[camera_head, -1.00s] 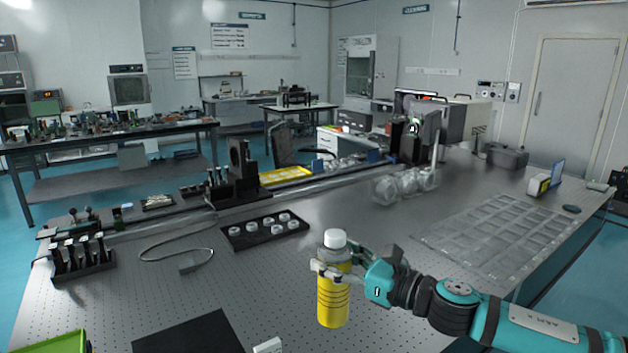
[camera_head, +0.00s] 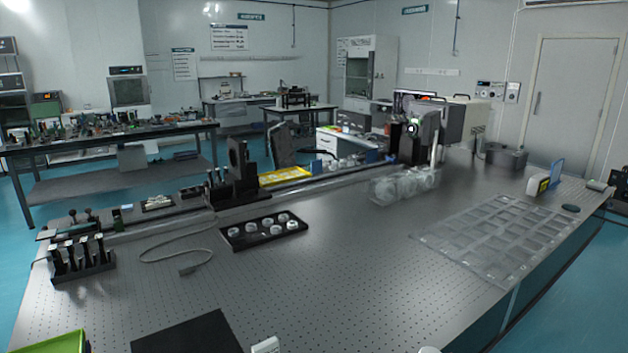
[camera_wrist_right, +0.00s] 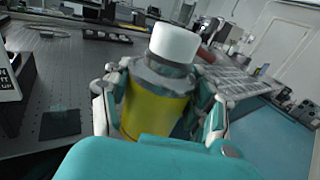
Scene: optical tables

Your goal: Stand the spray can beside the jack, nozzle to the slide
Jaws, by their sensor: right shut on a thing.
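The spray can (camera_wrist_right: 155,105) has a yellow body, a grey shoulder and a white cap. In the right wrist view it stands between the fingers of my right gripper (camera_wrist_right: 160,112), which is shut on its body. The can looks roughly upright, leaning slightly in that view. In the head view only a small white piece shows at the bottom edge, possibly the cap (camera_head: 428,350). My left gripper is in neither view. I cannot pick out the jack or the slide with certainty.
The perforated optical table (camera_head: 330,270) has wide bare room in the middle. A black tray of white rings (camera_head: 263,241), a cable, a black plate (camera_head: 187,333), a green bin (camera_head: 58,343) and a clear gridded tray (camera_head: 480,240) lie around it. A long rail runs along the back.

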